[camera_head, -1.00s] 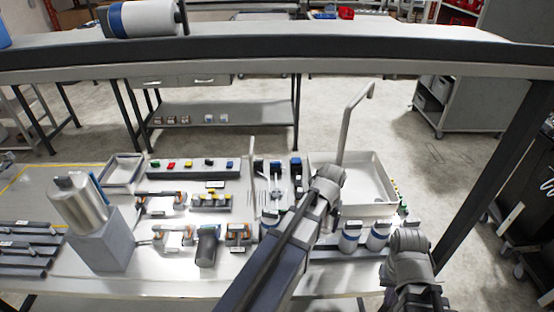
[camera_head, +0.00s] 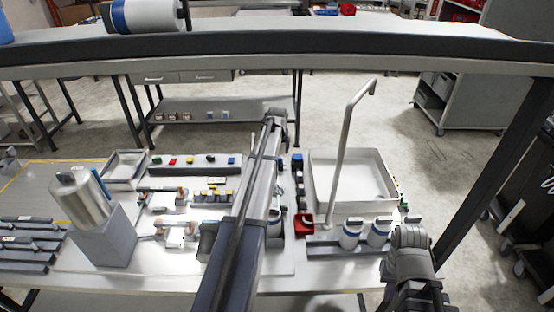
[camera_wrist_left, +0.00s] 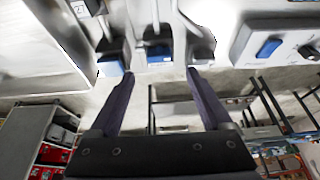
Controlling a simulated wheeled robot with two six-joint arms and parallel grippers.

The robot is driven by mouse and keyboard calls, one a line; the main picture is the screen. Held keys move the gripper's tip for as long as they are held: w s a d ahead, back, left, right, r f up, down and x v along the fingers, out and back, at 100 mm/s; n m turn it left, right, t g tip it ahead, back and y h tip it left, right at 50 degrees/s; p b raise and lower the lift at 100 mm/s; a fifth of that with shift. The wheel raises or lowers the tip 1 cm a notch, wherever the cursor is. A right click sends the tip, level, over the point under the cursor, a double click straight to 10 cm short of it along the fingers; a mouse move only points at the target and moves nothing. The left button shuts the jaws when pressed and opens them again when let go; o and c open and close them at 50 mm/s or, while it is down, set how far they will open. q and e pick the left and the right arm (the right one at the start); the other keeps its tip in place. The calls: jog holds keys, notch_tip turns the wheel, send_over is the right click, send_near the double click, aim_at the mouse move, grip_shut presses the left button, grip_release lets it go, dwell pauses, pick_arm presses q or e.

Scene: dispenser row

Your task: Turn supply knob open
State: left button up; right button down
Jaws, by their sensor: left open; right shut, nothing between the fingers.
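In the left wrist view my left gripper (camera_wrist_left: 146,73) is open, its two dark fingers apart. A blue part (camera_wrist_left: 158,53) on a grey fitting lies ahead between the fingertips, with no visible contact. A second blue part (camera_wrist_left: 111,67) is by the left fingertip. A dark round knob (camera_wrist_left: 308,52) sits on a pale panel beside a blue button (camera_wrist_left: 268,47). I cannot tell which of these is the supply knob. My right gripper (camera_head: 414,278) is low at the right, away from the fittings, and shut.
A button panel (camera_head: 195,170) runs along the bench's back. A tall bent pipe (camera_head: 343,150) rises by a white basin (camera_head: 383,208). A red block (camera_head: 304,225) sits near blue-and-white jars (camera_head: 350,236). A metal cylinder (camera_head: 82,200) stands left. An overhead shelf (camera_head: 280,53) crosses above.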

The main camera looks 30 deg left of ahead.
pick_arm(q)
jog(key=b+x, duration=0.6)
jog(key=x, duration=0.1)
jog(key=shift+f, duration=0.1)
jog(key=shift+c, duration=0.3)
grip_shut()
